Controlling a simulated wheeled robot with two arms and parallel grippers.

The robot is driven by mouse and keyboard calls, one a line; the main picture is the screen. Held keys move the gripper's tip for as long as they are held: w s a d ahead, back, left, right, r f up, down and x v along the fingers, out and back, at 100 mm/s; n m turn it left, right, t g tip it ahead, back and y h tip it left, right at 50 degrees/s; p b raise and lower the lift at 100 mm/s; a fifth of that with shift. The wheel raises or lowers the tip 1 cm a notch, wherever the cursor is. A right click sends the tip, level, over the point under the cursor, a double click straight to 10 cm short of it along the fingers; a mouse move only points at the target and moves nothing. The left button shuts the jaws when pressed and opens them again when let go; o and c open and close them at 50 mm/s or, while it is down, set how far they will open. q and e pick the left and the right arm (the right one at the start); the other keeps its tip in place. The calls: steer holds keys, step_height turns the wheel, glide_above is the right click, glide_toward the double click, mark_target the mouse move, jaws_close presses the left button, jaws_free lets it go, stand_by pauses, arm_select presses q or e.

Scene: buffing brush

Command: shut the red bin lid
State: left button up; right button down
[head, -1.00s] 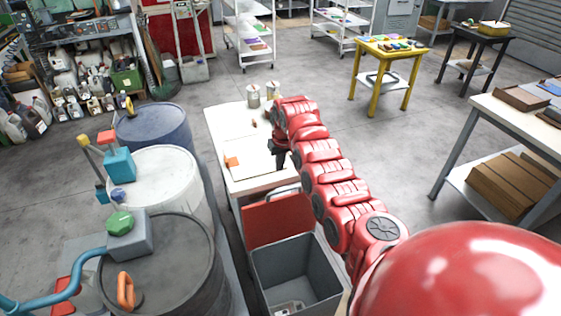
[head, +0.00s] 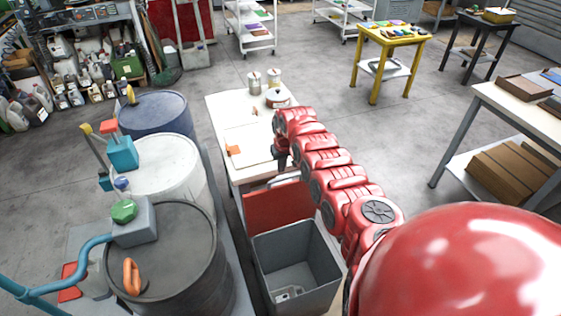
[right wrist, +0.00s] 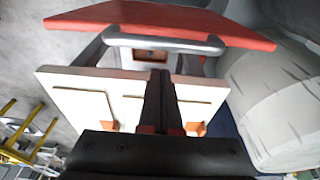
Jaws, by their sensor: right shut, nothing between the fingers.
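The red bin lid (head: 278,207) stands open and nearly upright at the back edge of the grey bin (head: 297,262). In the right wrist view the lid (right wrist: 165,20) crosses the top as a red slab. My right gripper (head: 282,163) is beyond the lid and above it, by the near end of the white table, partly hidden by its own arm. In the right wrist view the shut, empty fingers (right wrist: 160,80) point towards the lid, with no clear contact. My left gripper is not in view.
A metal bar (right wrist: 165,41) runs between the lid and the white table (head: 228,110). Cans and an orange item stand on the table. Drums, including a dark one (head: 165,255), stand left of the bin. Open floor lies to the right.

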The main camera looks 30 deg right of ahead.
steer(key=shift+s+a+r+p, duration=0.15)
steer(key=shift+s+a+p, duration=0.05)
steer(key=shift+s+p, duration=0.35)
steer(key=shift+s+a+r+p, duration=0.1)
steer(key=shift+s+a+p, duration=0.1)
steer(key=shift+s+p, duration=0.3)
steer(key=shift+s, duration=0.1)
